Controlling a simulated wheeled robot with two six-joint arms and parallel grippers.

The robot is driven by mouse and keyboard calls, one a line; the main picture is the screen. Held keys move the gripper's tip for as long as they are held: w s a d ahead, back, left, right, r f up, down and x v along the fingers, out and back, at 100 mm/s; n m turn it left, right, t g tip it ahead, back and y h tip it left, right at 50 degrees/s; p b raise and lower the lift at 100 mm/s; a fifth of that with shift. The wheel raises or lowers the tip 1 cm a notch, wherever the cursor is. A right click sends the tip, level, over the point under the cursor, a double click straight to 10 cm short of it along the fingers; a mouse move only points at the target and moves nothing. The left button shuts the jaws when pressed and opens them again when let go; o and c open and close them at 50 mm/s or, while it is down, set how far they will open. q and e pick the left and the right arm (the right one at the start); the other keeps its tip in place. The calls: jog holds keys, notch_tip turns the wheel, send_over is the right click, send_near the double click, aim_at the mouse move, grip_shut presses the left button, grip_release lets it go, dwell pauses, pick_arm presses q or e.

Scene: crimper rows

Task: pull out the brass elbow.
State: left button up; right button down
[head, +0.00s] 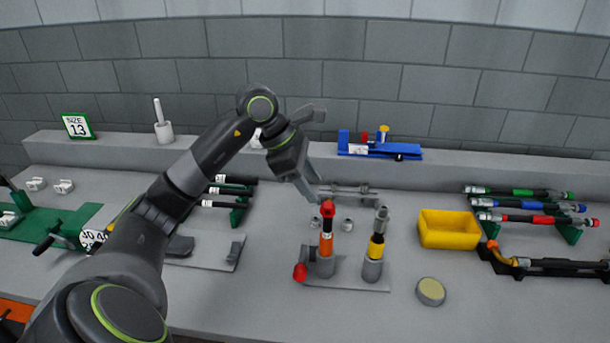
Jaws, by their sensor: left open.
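A curved brass-coloured elbow (496,253) shows at the right of the head view. It is at the left end of a dark assembly lying in a black holder (560,266) on the bench. My left gripper (312,192) is open, with nothing visible between its fingers. It points down over the middle of the bench, behind the upright hose pieces and well to the left of the elbow. My right gripper is out of view.
Two upright hose pieces, orange with a red top (326,235) and yellow with a grey top (377,240), stand on a grey plate. A yellow bin (449,229) and a round tin (430,291) stand between them and the elbow. Racked hoses (530,205) lie behind it.

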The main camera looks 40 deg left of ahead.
pick_arm(q)
jog(key=shift+b+x, duration=2.45)
jog(key=shift+x, duration=1.1)
jog(key=shift+w+d+r, duration=0.1)
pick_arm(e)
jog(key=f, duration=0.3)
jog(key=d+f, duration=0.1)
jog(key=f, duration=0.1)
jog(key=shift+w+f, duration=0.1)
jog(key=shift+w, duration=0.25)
